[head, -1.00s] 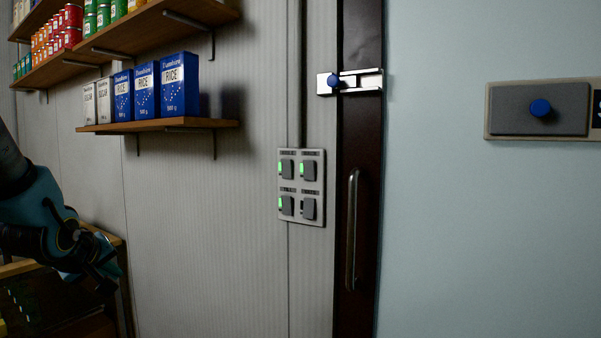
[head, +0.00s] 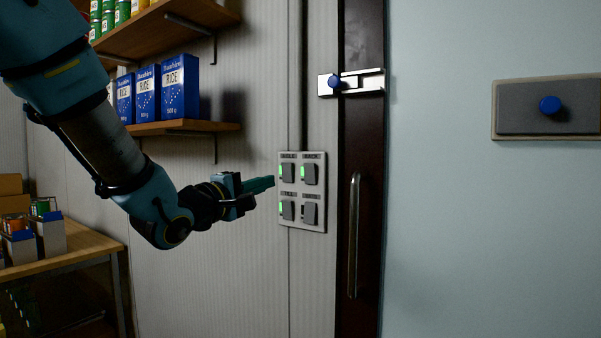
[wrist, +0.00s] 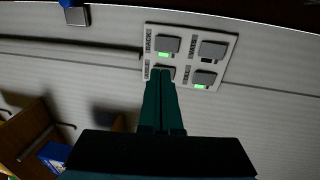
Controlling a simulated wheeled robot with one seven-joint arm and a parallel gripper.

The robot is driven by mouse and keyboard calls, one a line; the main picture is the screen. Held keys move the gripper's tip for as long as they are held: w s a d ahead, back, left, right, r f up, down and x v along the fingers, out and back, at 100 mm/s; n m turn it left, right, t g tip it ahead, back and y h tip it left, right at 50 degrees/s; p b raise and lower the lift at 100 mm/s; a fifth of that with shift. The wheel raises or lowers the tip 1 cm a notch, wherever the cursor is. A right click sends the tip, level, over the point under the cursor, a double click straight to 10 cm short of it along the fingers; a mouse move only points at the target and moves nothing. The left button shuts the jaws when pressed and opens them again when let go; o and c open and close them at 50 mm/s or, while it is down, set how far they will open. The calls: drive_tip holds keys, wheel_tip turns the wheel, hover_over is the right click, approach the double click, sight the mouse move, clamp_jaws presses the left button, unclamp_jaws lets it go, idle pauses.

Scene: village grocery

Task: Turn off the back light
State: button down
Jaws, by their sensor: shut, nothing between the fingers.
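The grey switch panel (head: 316,222) is on the wall left of the dark door frame, with two rows of two rocker switches. The upper-right switch (head: 310,174) has a lit green lamp; in the wrist view, the switch (wrist: 168,44) beside this lamp is labelled BACK. The upper-left (head: 288,172) and lower-left (head: 288,210) switches also show green. The lower-right switch (head: 309,214) shows no green. My gripper (head: 272,183) is shut and empty, its tips just left of the panel; contact cannot be told. In the wrist view the fingertips (wrist: 161,82) partly cover the upper-left switch.
A steel latch with a blue knob (head: 334,82) and a long door handle (head: 353,235) are right of the panel. A shelf (head: 170,127) with rice boxes (head: 180,86) is up left. A wooden table (head: 75,245) stands at lower left. The wall below the panel is clear.

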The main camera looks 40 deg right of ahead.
drive_tip(key=p, duration=0.4)
approach(307, 168)
drive_tip(key=x, duration=0.5)
drive_tip(key=shift+d, duration=0.1)
drive_tip(key=shift+p+x, duration=0.45)
drive_tip(key=shift+x, duration=0.35)
drive_tip(key=shift+w, duration=0.15)
drive_tip(key=shift+d, duration=0.2)
drive_tip(key=shift+a, duration=0.1)
